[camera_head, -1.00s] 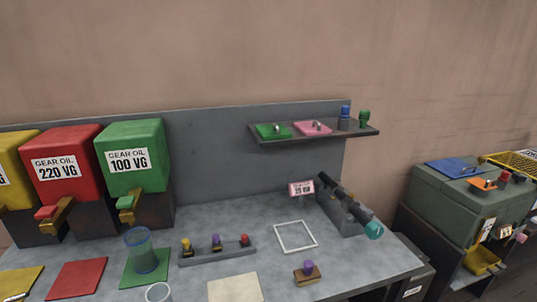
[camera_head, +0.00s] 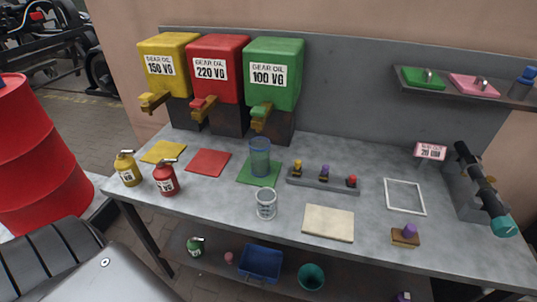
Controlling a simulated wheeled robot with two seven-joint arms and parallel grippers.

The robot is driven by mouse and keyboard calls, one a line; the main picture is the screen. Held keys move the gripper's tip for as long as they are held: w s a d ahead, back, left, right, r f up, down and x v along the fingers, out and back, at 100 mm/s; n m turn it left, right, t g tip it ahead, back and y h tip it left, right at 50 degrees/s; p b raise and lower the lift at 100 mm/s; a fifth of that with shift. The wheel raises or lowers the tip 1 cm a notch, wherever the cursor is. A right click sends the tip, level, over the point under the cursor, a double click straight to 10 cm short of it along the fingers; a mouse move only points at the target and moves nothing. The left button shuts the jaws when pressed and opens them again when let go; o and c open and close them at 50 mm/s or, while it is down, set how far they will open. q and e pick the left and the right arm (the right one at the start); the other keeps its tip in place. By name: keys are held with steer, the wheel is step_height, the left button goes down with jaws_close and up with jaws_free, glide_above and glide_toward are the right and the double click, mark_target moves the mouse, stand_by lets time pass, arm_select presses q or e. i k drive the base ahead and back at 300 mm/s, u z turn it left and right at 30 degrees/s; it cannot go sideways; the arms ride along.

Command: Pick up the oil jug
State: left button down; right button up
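A tall clear bluish jug-like vessel (camera_head: 260,158) stands upright on the green mat (camera_head: 245,175) below the green gear oil tank. A smaller clear vessel with a pale rim (camera_head: 266,204) stands near the table's front edge. I cannot tell for sure which of the two is the oil jug. A yellow oil can (camera_head: 127,170) and a red oil can (camera_head: 166,180) stand at the table's left front. A green oil can (camera_head: 195,246) is on the lower shelf. Neither of my grippers is in view.
Yellow (camera_head: 170,68), red (camera_head: 218,70) and green (camera_head: 273,75) tanks with taps line the table's back. A rack with coloured knobs (camera_head: 323,183), a beige pad (camera_head: 328,223) and a white square frame (camera_head: 405,197) lie right. A red drum (camera_head: 38,160) stands left.

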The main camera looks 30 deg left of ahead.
mark_target(260, 147)
steer(key=u, duration=1.65)
